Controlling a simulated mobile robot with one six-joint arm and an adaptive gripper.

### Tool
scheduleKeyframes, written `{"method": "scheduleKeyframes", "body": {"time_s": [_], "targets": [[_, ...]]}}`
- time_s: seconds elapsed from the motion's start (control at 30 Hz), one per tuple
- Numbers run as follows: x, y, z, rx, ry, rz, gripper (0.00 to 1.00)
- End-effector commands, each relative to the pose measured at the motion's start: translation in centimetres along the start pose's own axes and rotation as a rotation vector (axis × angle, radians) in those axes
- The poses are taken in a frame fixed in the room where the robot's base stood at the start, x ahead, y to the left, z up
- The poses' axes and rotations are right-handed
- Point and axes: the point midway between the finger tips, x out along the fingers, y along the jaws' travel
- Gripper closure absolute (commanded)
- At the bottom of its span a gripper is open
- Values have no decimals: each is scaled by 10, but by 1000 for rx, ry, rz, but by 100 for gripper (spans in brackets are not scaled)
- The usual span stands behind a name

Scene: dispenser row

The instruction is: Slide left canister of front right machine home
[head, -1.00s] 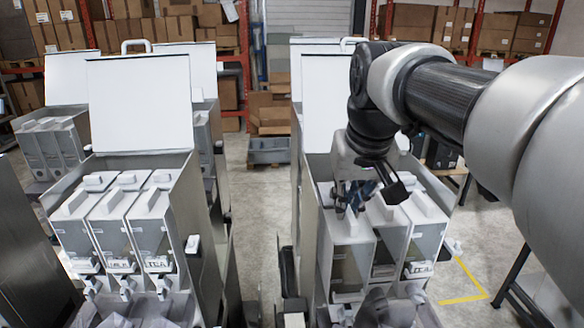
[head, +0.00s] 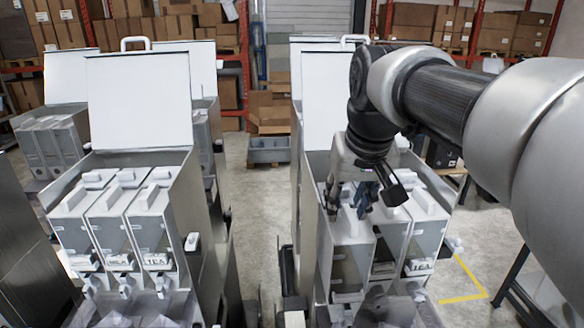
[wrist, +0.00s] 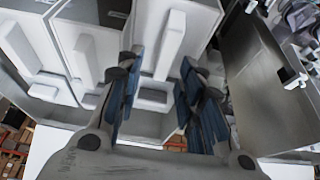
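The front right machine (head: 312,235) stands with its lid up and holds three canisters side by side. Its left canister (head: 346,262) is a pale box with a clear front window, and its front sits further forward than the middle canister (head: 392,240). In the wrist view, which looks reversed, the left canister (wrist: 152,128) is beside the machine's side wall, with a raised handle (wrist: 170,45) on top. My gripper (head: 362,205) is over the left canister's top. Its fingers (wrist: 158,98) are apart, with a gap between them and nothing held. Contact with the canister cannot be told.
The right canister (head: 425,245) shows a TEA label. The machine's side wall (wrist: 255,85) rises close to one finger. Another open machine (head: 175,225) with three canisters stands to the left across a clear aisle (head: 258,215). The raised lid is behind my arm.

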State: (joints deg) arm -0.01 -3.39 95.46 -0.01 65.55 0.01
Motion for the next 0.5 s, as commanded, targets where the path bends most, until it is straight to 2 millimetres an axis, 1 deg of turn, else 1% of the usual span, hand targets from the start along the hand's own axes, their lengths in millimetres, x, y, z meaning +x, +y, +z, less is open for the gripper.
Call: {"method": "scheduleKeyframes", "body": {"time_s": [0.07,0.17,0.27,0.5], "targets": [[-2,0,0,0,0,0,65],[-11,0,-1,0,3,0,65],[-28,0,-1,0,6,0,65],[-80,0,-1,0,7,0,65]]}}
